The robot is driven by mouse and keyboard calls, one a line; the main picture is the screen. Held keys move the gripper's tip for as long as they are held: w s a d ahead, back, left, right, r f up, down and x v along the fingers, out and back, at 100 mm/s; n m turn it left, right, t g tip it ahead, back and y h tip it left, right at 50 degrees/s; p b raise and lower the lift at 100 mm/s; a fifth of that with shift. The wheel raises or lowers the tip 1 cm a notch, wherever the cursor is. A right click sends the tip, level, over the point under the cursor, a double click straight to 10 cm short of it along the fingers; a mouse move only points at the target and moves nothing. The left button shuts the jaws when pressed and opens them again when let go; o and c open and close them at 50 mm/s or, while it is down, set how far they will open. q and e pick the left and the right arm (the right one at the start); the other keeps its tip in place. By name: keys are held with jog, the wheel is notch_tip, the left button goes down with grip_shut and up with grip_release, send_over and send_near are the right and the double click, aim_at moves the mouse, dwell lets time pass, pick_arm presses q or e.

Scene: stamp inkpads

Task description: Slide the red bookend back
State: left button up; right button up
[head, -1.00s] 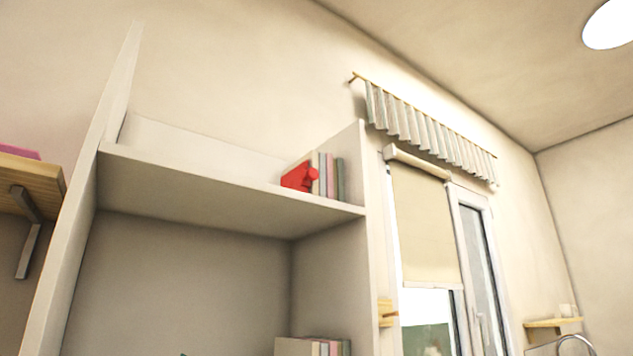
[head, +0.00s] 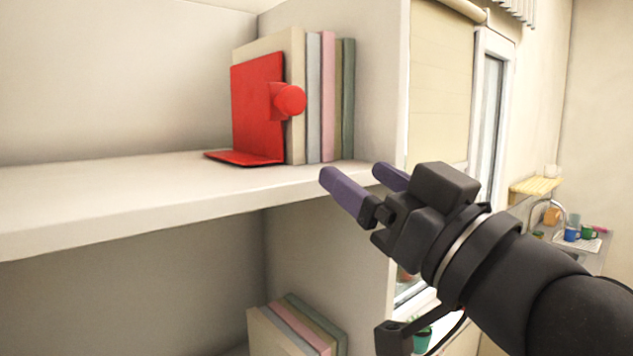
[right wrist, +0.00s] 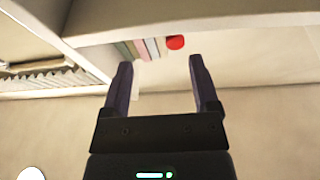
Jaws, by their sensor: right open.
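The red bookend (head: 257,108) stands upright on the upper shelf (head: 110,185), with its flat foot on the board and a round red knob (head: 290,99) facing out. It stands against the left side of a row of several books (head: 328,100). My right gripper (head: 362,183) is open and empty, in front of the shelf edge, below and to the right of the knob. In the right wrist view the open fingers (right wrist: 161,75) frame nothing, and the red knob (right wrist: 175,42) shows beyond them near the books. My left gripper is not in view.
The shelf left of the bookend is bare. A side panel (head: 378,80) closes the shelf at the right of the books. More books (head: 297,325) stand on the lower shelf. A sink area with cups (head: 572,234) lies far right.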

aim_at(296, 103)
jog(key=shift+n+y, duration=0.4)
jog(key=shift+y, duration=0.3)
jog(key=w+a+r+p, duration=0.1)
jog(key=r, duration=0.1)
jog(key=w+a+r+p, duration=0.1)
jog(key=w+a+r, duration=0.1)
jog(key=w+a+r+p, duration=0.1)
jog(key=a+r+p, duration=0.1)
jog(key=shift+w, duration=0.2)
jog(key=shift+w+a+r, duration=0.15)
jog(key=shift+w+a, duration=0.05)
jog(key=shift+w, duration=0.1)
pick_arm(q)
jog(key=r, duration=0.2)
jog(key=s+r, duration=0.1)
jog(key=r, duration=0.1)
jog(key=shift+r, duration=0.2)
pick_arm(e)
jog(key=shift+w, duration=0.1)
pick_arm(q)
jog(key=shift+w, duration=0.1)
pick_arm(e)
grip_shut()
